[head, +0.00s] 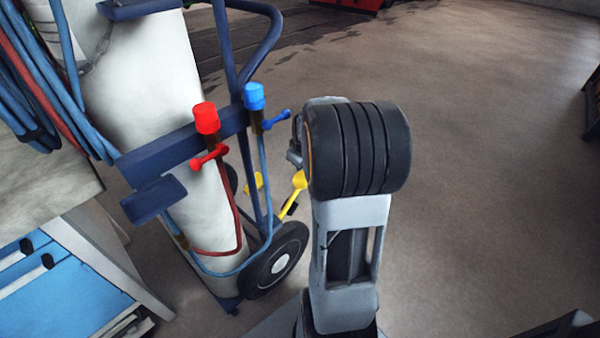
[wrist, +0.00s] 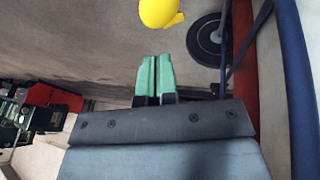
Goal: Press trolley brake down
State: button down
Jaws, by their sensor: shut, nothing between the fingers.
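The yellow brake lever (head: 299,181) is low on the blue trolley (head: 175,147), beside its black wheel (head: 273,260). A second yellow piece (head: 253,184) shows just left of it. In the wrist view a rounded yellow part (wrist: 158,12) is at the top edge, partly cut off. My gripper (wrist: 152,60) has green fingertips, shut together and empty. The yellow part appears beyond the tips, with a visible gap. In the head view my arm hides most of the gripper.
A white gas cylinder (head: 215,210) stands on the trolley. Red (head: 207,118) and blue (head: 254,95) fittings with thin hoses hang on its crossbar, close to my arm. A blue drawer cabinet (head: 70,275) is at lower left. The floor on the right is clear.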

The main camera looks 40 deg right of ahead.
aim_at(300, 178)
jog(key=b+x, duration=0.3)
jog(key=x, duration=0.7)
jog(key=shift+a, duration=0.1)
